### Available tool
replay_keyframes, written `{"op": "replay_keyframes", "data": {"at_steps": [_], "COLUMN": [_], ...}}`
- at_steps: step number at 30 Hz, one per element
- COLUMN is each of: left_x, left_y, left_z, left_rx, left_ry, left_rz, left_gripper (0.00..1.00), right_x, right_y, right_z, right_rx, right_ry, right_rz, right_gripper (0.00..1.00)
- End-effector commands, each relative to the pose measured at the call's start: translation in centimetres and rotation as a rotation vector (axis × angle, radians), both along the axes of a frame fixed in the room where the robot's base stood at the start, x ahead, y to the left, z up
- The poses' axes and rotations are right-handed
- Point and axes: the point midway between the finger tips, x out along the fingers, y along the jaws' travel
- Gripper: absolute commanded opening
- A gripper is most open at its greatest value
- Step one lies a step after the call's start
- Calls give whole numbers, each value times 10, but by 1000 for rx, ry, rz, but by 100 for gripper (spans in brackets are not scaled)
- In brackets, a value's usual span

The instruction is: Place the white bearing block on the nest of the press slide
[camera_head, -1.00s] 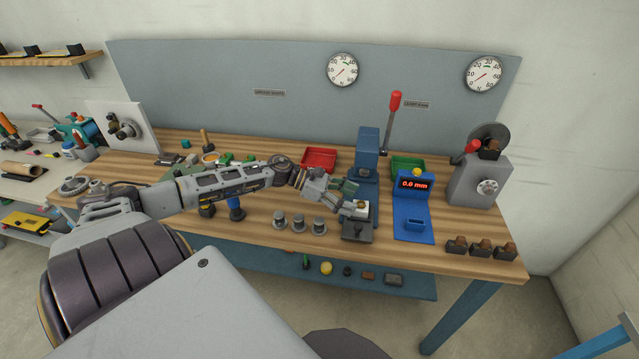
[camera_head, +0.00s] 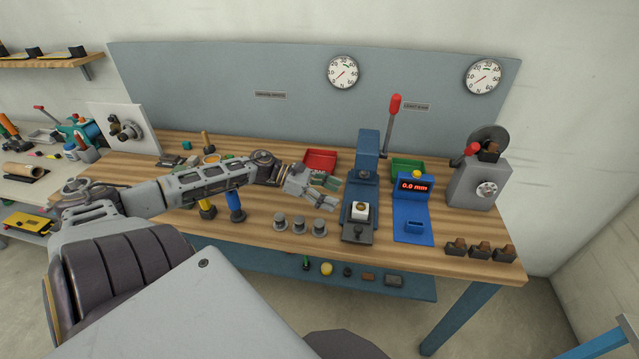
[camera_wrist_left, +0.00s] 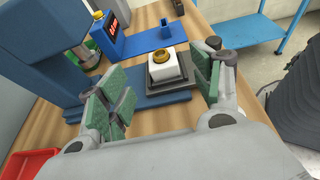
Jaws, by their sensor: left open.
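The white bearing block (camera_head: 360,209) with a brass-coloured ring in its top sits upright on the dark nest of the press slide (camera_head: 358,232), in front of the blue press (camera_head: 367,150). The left wrist view also shows the block (camera_wrist_left: 168,70) on the dark square plate (camera_wrist_left: 168,84). My left gripper (camera_head: 333,193) is open and empty, to the left of the block and apart from it. Its green-padded fingers (camera_wrist_left: 160,98) are spread wide in the wrist view, with the block beyond them. My right gripper is not in view.
Several grey cylindrical parts (camera_head: 299,225) stand left of the slide. The blue gauge stand (camera_head: 413,205) reading 0.0 mm is at its right. A red tray (camera_head: 320,160) and a green tray (camera_head: 408,168) lie behind. The press lever (camera_head: 392,125) stands up.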

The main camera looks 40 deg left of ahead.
Motion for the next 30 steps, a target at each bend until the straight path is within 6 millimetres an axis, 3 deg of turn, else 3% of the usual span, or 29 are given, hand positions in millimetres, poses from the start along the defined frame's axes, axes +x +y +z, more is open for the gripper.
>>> {"op": "replay_keyframes", "data": {"at_steps": [15,30], "left_x": [-17,-19], "left_y": [27,29], "left_z": [11,12], "left_rx": [1,0], "left_ry": [0,0], "left_rz": [1,1], "left_gripper": [66,66], "right_x": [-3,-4], "right_y": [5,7], "right_z": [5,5], "right_rx": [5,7], "right_ry": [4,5], "right_rz": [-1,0], "right_gripper": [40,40]}}
